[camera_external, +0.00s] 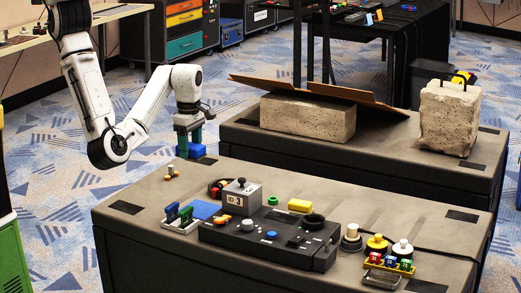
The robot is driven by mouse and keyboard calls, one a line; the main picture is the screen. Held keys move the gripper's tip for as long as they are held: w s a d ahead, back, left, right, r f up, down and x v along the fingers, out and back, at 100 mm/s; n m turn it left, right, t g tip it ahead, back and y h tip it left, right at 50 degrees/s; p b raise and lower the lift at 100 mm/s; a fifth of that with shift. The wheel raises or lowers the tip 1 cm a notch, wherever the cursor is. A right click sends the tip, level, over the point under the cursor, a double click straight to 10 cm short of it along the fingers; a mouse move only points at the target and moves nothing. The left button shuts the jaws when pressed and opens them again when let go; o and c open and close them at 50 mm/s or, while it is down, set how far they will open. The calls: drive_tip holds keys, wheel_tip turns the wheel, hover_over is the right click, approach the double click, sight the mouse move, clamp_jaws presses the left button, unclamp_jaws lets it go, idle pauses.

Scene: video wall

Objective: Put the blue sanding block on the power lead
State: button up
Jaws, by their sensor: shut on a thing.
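The blue sanding block (193,150) is at the far left corner of the near dark table (240,172). My gripper (189,143) points down with its teal fingers shut on the block from above. The block looks to be at or just beyond the table's back edge; I cannot tell its height over the surface. A thin black line that looks like the power lead (432,249) runs over the right part of the table, well away from my gripper.
A black console (270,240), a grey box marked 3 (241,197), a yellow block (300,205) and a tray with blue and green items (187,217) fill the table's middle. Round knobs (376,244) and a yellow rack (389,266) stand at right. Concrete blocks (307,116) lie behind.

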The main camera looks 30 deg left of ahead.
drive_tip(key=w+d+f+b, duration=0.2)
drive_tip(key=w+f+b, duration=0.2)
drive_tip(key=w, duration=0.4)
drive_tip(key=b, duration=0.2)
hover_over(226, 183)
drive_tip(key=f, duration=0.2)
drive_tip(key=s+f, duration=0.1)
drive_tip(key=f, duration=0.1)
drive_tip(key=shift+f, duration=0.35)
drive_tip(key=shift+w+f, duration=0.45)
drive_tip(key=shift+f, duration=1.65)
drive_tip(key=shift+f, duration=0.15)
drive_tip(key=o, duration=1.1)
drive_tip(key=shift+c, duration=0.2)
